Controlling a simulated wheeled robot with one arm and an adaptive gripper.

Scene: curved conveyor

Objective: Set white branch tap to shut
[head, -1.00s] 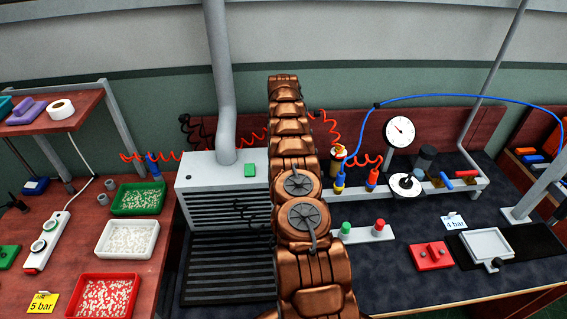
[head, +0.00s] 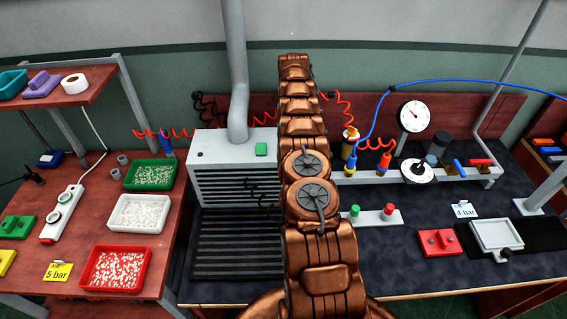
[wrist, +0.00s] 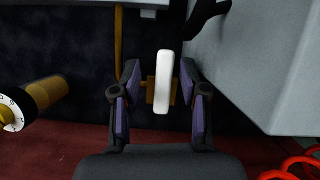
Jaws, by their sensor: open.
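The white branch tap (wrist: 163,84) shows in the wrist view as a white lever handle on a brass body (wrist: 150,91). Its handle runs nearly along the picture's vertical, tilted very slightly. My gripper (wrist: 160,74) is open, with one dark finger with a purple pad on each side of the handle. There are gaps between the pads and the white handle. In the head view my arm hides both the gripper and the white tap.
In the wrist view a grey housing (wrist: 245,60) stands close on the right, and a brass cylinder with a white dial (wrist: 45,97) is at left. In the head view blue (head: 459,167) and red (head: 480,162) levers sit on the manifold, beside a gauge (head: 414,116).

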